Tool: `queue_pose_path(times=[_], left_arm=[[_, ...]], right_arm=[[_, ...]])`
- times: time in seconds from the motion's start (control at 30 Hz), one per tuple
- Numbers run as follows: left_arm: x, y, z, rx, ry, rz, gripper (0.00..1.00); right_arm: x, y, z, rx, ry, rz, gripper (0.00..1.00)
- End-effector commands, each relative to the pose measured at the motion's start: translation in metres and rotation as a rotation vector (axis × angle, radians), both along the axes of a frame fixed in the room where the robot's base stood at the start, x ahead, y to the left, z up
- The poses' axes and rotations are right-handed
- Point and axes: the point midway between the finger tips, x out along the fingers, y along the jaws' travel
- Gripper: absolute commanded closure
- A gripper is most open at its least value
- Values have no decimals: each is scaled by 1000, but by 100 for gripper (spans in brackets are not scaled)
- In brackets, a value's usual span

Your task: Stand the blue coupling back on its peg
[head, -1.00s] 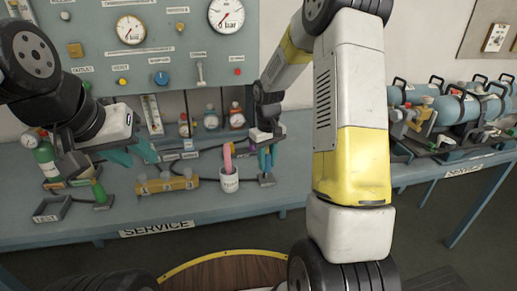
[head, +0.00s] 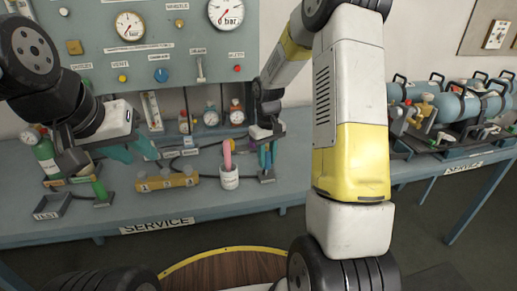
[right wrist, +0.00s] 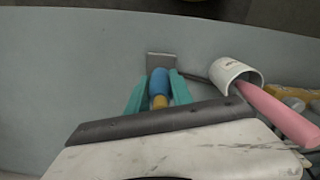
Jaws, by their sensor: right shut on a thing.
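The blue coupling (right wrist: 159,82) is between the two teal fingers of my right gripper (right wrist: 158,90), which is shut on it. A yellow band (right wrist: 159,102) shows at the coupling's near end in the right wrist view. In the head view my right gripper (head: 267,152) is low over the bench, with the coupling (head: 263,158) partly hidden by its fingers. A grey plate (right wrist: 161,58) lies just beyond the coupling. I cannot make out a peg or whether the coupling touches the plate. My left gripper (head: 130,152) is open and empty above the bench's left part.
A white cup (head: 229,181) holding a pink rod (head: 227,152) stands close beside my right gripper. The bench front (head: 190,207) is clear.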

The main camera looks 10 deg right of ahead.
Motion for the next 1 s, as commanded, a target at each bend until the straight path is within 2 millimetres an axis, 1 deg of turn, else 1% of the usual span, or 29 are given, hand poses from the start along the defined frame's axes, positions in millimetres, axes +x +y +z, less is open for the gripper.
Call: queue_pose_path(times=[0.53,1.0], left_arm=[[0,0,0,0,0,0,64],[0,0,0,0,0,0,64]], right_arm=[[0,0,0,0,0,0,100],[0,0,-11,1,1,0,100]])
